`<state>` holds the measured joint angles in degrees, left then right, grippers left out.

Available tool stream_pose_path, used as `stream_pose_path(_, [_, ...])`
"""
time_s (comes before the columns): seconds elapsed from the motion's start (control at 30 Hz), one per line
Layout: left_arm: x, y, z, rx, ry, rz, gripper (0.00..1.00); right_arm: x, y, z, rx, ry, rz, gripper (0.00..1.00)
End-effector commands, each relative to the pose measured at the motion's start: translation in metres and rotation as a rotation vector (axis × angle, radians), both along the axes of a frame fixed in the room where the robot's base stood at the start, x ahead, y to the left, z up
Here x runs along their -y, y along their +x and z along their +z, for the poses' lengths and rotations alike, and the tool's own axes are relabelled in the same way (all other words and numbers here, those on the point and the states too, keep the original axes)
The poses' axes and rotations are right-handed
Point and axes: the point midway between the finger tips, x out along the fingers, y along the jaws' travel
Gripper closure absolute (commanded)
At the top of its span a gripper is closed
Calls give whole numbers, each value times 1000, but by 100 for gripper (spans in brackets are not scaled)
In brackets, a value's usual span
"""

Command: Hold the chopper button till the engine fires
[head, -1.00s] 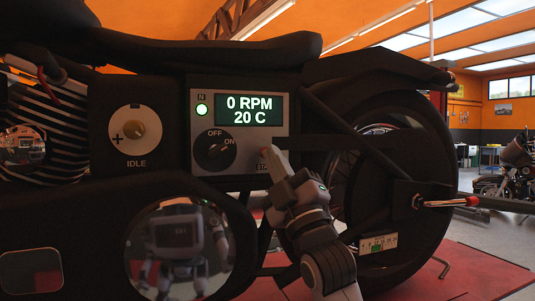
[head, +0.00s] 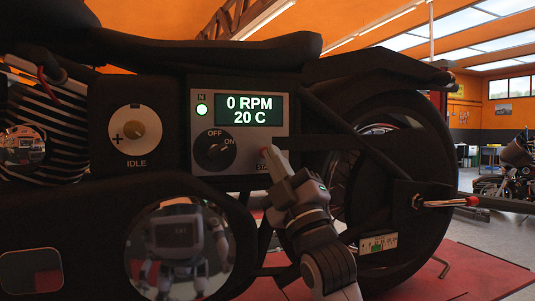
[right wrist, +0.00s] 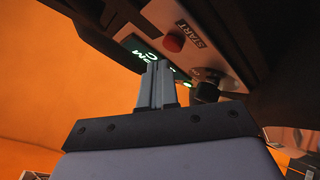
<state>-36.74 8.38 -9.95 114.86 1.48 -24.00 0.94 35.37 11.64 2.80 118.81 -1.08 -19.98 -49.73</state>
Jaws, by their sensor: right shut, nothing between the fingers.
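The chopper's grey control panel (head: 238,172) faces me. Its display (head: 249,110) reads 0 RPM and 20 C, and the green N lamp (head: 201,110) is lit. The black OFF/ON knob (head: 214,151) has its mark towards ON. The red START button (right wrist: 173,43) shows in the right wrist view beside its label; in the head view the fingertips mostly cover it. My right gripper (head: 269,154) is shut and empty, its tips at the button. In the right wrist view its fingers (right wrist: 158,68) end close by the button; I cannot tell whether they touch. My left gripper is not in view.
The IDLE dial (head: 136,129) is left of the panel. The frame bars and rear wheel (head: 400,205) are close to the right of my right arm. A round chrome cover (head: 178,250) below reflects a robot. Another motorcycle (head: 510,175) stands far right.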

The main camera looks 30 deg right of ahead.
Motion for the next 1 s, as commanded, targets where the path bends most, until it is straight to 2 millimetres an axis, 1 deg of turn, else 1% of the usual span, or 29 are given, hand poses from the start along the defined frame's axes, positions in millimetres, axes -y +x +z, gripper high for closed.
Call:
stream_pose_path(0.33, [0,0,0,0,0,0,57,0,1,0,0,0,0,100])
stream_pose_path(0.6, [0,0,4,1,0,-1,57,2,8,1,0,-1,-1,100])
stream_pose_path(1.0, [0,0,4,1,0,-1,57,2,9,0,0,0,0,100])
